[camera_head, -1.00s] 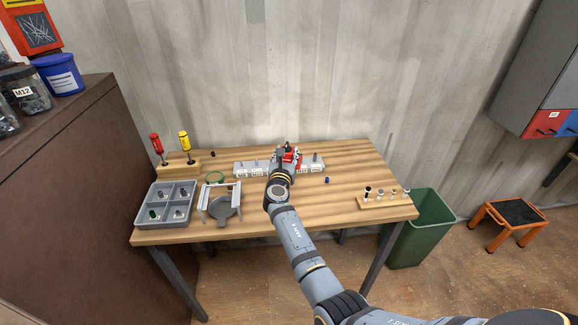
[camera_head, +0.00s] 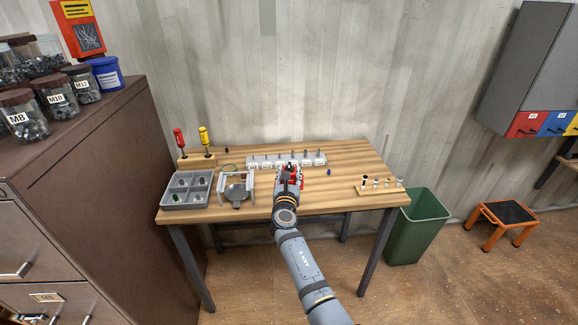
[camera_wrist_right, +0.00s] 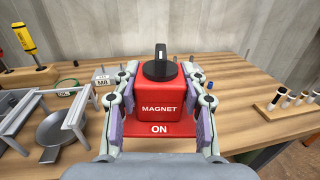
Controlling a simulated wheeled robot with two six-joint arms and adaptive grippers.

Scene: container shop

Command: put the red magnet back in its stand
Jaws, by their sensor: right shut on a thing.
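The red magnet (camera_head: 297,173) is a block with a black knob on top and the words MAGNET and ON on its front and base. It shows large in the right wrist view (camera_wrist_right: 158,106). My right gripper (camera_head: 289,172) is shut on it, with one finger on each side, just in front of the labelled rack. A grey two-railed frame (camera_head: 250,184), apparently the stand, is left of the gripper, its rails apart from the magnet. A dark round pan (camera_head: 238,194) sits low between the rails. The magnet's underside is hidden. My left gripper is not in view.
A labelled rack (camera_head: 257,165) with upright pins is behind the gripper. A grey divided tray (camera_head: 184,205) and two screwdrivers (camera_head: 204,136) are at left. A small wooden pin block (camera_head: 380,189) is at right, with a blue piece (camera_head: 329,172) near. The front-middle tabletop is bare.

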